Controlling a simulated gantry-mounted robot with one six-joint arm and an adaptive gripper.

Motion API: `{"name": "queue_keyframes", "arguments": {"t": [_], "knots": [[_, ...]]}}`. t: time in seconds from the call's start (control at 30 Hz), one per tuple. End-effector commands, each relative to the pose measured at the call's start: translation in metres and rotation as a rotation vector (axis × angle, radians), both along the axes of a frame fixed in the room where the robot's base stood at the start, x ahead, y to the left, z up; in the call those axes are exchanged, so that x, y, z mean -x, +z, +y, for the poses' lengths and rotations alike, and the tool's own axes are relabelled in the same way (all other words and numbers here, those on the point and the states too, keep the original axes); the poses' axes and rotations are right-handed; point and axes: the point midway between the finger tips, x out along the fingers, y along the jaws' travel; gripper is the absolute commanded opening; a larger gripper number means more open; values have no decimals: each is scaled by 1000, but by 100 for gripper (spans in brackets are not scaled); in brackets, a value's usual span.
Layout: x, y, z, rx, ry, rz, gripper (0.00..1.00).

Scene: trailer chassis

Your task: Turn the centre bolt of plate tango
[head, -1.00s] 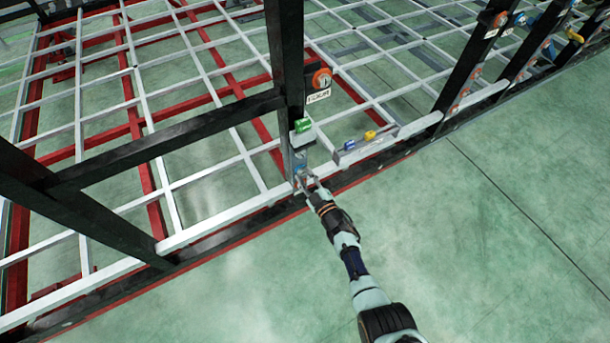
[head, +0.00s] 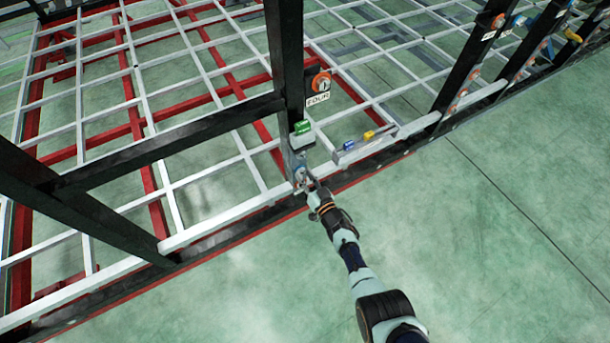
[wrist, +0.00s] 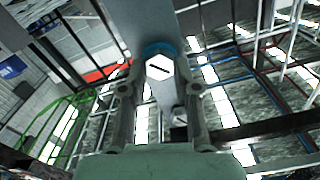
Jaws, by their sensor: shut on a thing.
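My gripper (head: 306,184) is at a small grey plate (head: 299,164) low on the front black post. In the wrist view, my gripper's two fingers (wrist: 160,92) stand on either side of a bolt (wrist: 159,67). The bolt has a white hexagonal head with a dark line across it and a blue ring behind. The gripper is shut on this bolt. No name for the plate is readable here, so I cannot tell that it is plate tango.
A tray (head: 372,145) with blue and yellow pieces sits to the right. Green floor (head: 480,220) at the front right is clear.

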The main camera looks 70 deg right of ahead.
Motion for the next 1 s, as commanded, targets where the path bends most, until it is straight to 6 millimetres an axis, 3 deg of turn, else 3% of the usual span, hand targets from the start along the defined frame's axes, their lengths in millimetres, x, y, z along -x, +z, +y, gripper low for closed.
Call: {"name": "queue_keyframes", "arguments": {"t": [0.4, 0.97, 1.0], "knots": [[0, 2, 0, -149, 3, -119, 0], [0, 1, 1, -172, 3, -135, 0], [0, 1, 1, -172, 3, -134, 36]]}}
